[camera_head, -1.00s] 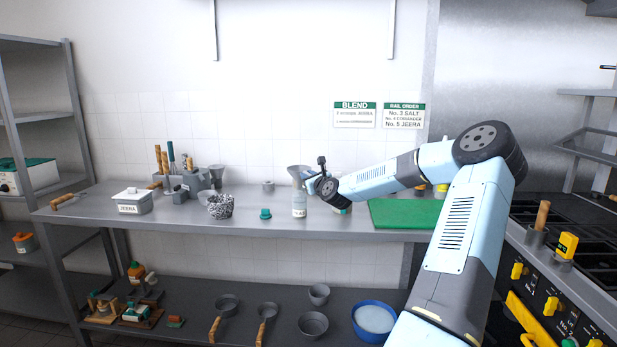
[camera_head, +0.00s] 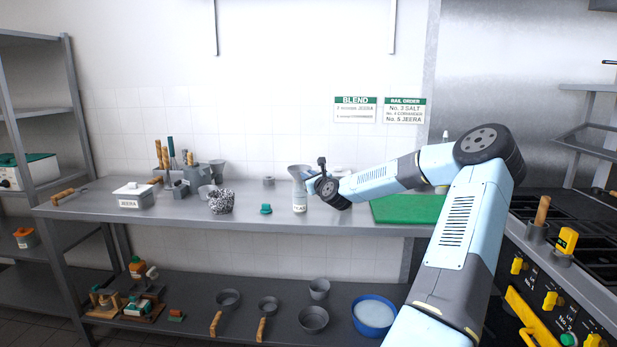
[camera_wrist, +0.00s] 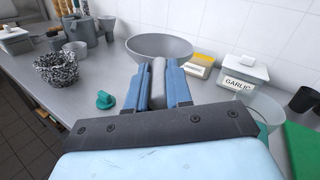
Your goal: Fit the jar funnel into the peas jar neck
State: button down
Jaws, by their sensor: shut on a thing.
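The jar funnel (camera_head: 300,171) is a grey, wide-mouthed cone, upright in the head view. My gripper (camera_head: 312,175) is at its right side, shut on it. In the wrist view the funnel's wide bowl (camera_wrist: 158,46) lies just beyond my blue fingers (camera_wrist: 157,82), which pinch a grey tab of it. The peas jar (camera_head: 299,200) is a clear jar with a pale label, standing on the counter directly under the funnel. The funnel's lower end meets the jar's top in the head view. Whether the spout is inside the neck is hidden.
On the counter, a teal cap (camera_head: 266,209) and a speckled pot (camera_head: 221,202) stand to the left, with the jeera box (camera_head: 134,196) farther left. A green board (camera_head: 408,209) lies right. The garlic box (camera_wrist: 240,78) stands behind, to the right.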

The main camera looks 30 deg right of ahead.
jog(key=shift+f, duration=0.3)
jog(key=c, duration=0.9)
grip_release()
jog(key=shift+c, duration=0.2)
jog(key=shift+s, duration=0.15)
jog(key=s, duration=0.7)
jog(key=shift+s+a, duration=0.2)
jog(key=shift+s, duration=0.15)
